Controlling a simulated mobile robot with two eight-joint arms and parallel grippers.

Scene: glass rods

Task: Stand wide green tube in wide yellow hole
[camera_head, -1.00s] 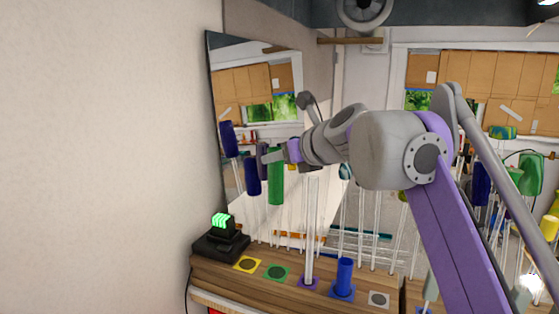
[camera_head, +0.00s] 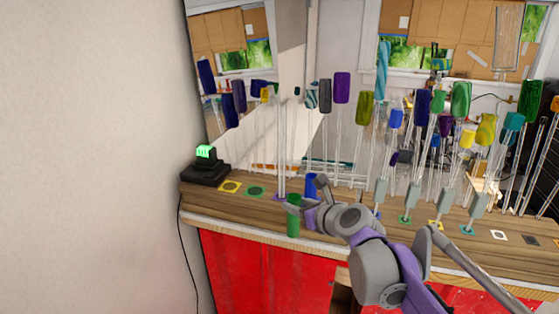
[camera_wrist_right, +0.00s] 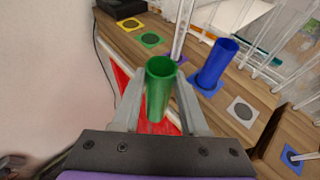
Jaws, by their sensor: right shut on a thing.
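The wide green tube (camera_head: 293,222) is in my right gripper (camera_head: 303,206), roughly upright, in front of the bench's front edge. In the right wrist view the tube (camera_wrist_right: 160,92) sits between the two fingers, its open top toward the camera. The yellow-bordered hole (camera_head: 230,186) is at the bench's left end, behind and left of the tube. It also shows in the wrist view (camera_wrist_right: 130,24), empty and apart from the tube. My left gripper is not in view.
A green-bordered hole (camera_head: 255,191) is empty beside the yellow one. A blue tube (camera_head: 311,184) stands in a blue-bordered hole. A clear rod (camera_head: 281,160) stands between. A black device (camera_head: 206,170) with a green light sits left. Several glass rods stand rightward.

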